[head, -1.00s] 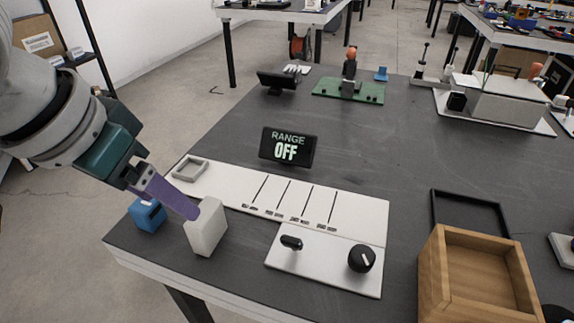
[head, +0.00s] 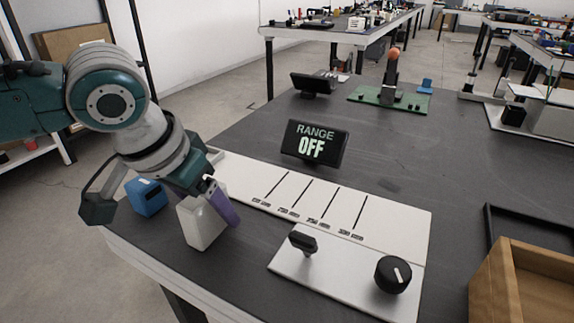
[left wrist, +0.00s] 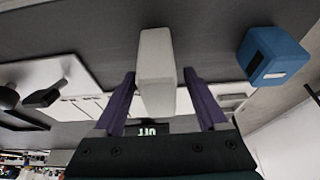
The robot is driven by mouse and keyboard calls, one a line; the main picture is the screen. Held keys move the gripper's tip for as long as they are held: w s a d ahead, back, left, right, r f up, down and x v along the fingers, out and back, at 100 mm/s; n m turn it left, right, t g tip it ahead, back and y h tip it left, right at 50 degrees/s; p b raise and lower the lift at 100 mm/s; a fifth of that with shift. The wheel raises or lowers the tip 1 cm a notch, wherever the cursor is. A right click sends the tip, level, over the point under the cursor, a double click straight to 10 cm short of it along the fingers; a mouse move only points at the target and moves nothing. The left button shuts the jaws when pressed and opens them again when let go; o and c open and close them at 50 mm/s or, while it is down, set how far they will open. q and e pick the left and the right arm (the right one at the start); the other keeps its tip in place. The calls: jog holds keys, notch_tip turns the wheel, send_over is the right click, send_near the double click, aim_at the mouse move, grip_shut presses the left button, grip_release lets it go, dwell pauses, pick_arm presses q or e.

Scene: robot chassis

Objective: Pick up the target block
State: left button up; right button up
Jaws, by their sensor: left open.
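A white block (head: 200,224) stands upright on the dark table near its left front edge. The blue block (left wrist: 272,55) is outside the fingers, to the right. My right gripper is not in view.
A white panel (head: 385,212) with slots lies right of the blocks. In front of it are a black lever (head: 302,242) and a dial (head: 393,274). A display (head: 314,143) reading "RANGE OFF" stands behind. A wooden box (head: 500,285) is at right.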

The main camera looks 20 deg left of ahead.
pick_arm(q)
jog(key=shift+w+f, duration=0.25)
jog(key=shift+f, duration=0.25)
grip_shut()
dwell(0.4)
